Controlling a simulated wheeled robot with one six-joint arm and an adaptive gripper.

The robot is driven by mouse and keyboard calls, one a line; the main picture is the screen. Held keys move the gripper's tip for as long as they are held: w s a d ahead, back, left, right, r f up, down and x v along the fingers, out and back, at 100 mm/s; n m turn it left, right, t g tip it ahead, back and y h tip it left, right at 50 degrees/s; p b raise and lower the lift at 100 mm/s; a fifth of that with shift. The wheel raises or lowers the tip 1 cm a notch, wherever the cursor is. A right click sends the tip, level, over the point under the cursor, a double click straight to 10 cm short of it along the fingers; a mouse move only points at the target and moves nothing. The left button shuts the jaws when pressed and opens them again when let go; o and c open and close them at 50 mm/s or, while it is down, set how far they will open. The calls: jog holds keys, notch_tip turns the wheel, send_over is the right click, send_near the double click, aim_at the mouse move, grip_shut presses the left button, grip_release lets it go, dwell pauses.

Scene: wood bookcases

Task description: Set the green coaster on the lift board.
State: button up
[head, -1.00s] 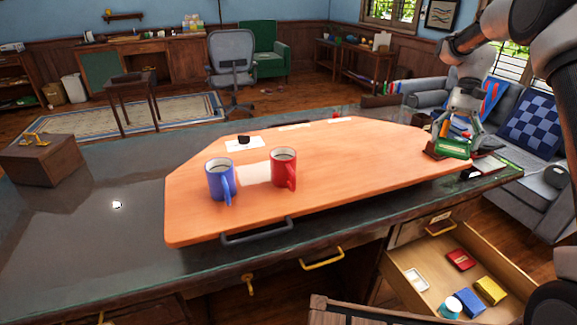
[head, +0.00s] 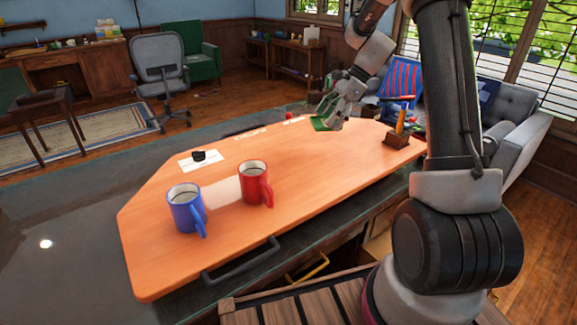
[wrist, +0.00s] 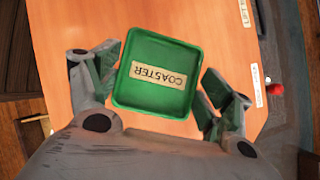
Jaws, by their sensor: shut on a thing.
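The green coaster (head: 321,123) is a square tray with a raised rim. In the wrist view the coaster (wrist: 151,101) shows a pale label reading COASTER. My gripper (head: 335,112) is shut on it, with a finger at each side. It holds the coaster over the far right part of the orange wooden lift board (head: 300,175); whether they touch is unclear. The lift board also fills much of the wrist view (wrist: 75,25). A blue mug (head: 185,210) and a red mug (head: 254,186) stand on its left half, with a pale blank patch (head: 222,194) between them.
A wooden pen holder (head: 397,139) stands at the board's right end. A small black object (head: 198,156) sits on a white card (head: 186,163) by the far left edge. A dark handle (head: 240,262) is on the front edge. The board's middle is clear.

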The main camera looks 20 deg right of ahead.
jog(key=s+d+r+m+t+h, duration=0.1)
jog(key=s+d+m+t+h, duration=0.35)
jog(key=d+m, duration=0.55)
jog(key=m+t, duration=0.1)
jog(key=m, duration=0.2)
send_over(351, 150)
jog(key=s, duration=0.2)
jog(key=f, duration=0.5)
jog(key=shift+w+d+f, duration=0.15)
jog(key=shift+d+f, duration=0.05)
jog(key=shift+d, duration=0.2)
jog(key=shift+f, duration=2.3)
jog(key=o, duration=1)
jog(key=shift+f, duration=0.1)
jog(key=shift+o, duration=0.2)
